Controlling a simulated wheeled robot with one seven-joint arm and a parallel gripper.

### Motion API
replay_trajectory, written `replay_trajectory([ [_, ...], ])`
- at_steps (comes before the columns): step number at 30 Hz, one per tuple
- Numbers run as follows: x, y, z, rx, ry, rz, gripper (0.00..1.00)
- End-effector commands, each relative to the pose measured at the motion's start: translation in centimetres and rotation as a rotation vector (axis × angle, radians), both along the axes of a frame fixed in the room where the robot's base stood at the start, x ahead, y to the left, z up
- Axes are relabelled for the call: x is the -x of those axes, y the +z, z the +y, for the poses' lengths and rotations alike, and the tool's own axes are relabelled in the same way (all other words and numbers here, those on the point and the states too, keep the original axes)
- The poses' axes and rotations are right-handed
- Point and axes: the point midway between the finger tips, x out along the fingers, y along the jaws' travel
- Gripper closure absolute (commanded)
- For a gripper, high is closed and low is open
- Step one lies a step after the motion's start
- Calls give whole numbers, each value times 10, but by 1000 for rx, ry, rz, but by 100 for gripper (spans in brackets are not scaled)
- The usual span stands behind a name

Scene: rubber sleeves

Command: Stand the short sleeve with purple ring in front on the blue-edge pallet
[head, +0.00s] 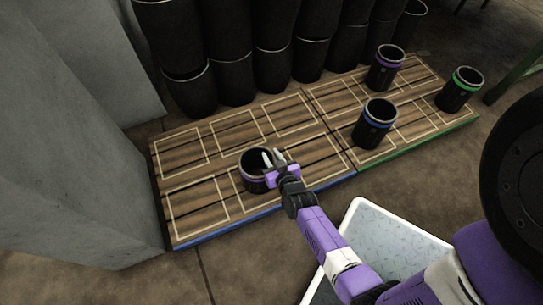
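A short black sleeve (250,182) with a pale purple ring stands upright on the front middle of the blue-edge pallet (210,236). My gripper (272,158) is at the right side of its open top. Its two pale fingertips show against the sleeve's dark mouth with a small gap between them, and nothing is visible between them. The gripper hides part of the sleeve's right wall, and I cannot tell whether it touches the sleeve. Another purple-ring sleeve (383,74) stands at the back of the green-edge pallet (420,146).
A blue-ring sleeve (371,132) and a green-ring sleeve (455,97) also stand on the green-edge pallet. Tall black cylinders (230,60) line the back. A grey block (70,130) flanks the left. A white-rimmed tray (400,213) lies in front. The blue-edge pallet's outlined spaces at left and back are clear.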

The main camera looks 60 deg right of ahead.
Motion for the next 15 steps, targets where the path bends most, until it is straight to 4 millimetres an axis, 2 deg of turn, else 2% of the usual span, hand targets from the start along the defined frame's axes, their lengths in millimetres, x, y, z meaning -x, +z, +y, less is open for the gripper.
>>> replay_trajectory([
  [11,1,1,1,-1,0,1,60],
  [15,9,8,9,-2,1,0,60],
])
